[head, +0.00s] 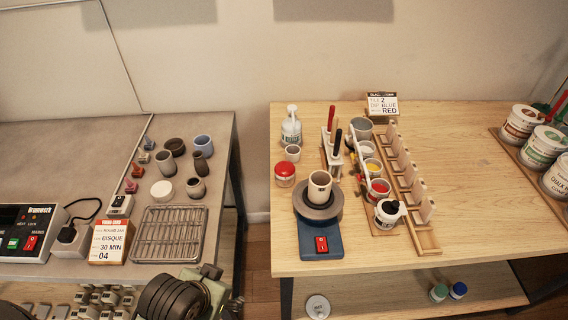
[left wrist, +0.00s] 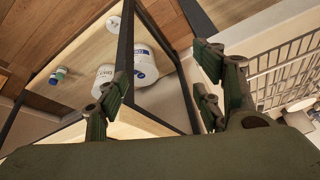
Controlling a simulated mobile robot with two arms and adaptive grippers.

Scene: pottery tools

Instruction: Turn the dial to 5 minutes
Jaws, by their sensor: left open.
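A control box (head: 30,228) with a small display and a red switch stands at the left edge of the grey table in the head view. A white box (head: 70,240) with a black plug and cable stands beside it. My left gripper (head: 208,284) is at the grey table's front edge, right of these devices and in front of the wire rack. In the left wrist view its fingers (left wrist: 162,85) are apart and empty.
A card (head: 109,241) reading "BISQUE 30 MIN 04" stands between the white box and the wire rack (head: 170,234). Several small pots (head: 203,145) stand behind the rack. A gap separates the grey table from the wooden table (head: 460,220), which holds a wheel (head: 318,205) and jars.

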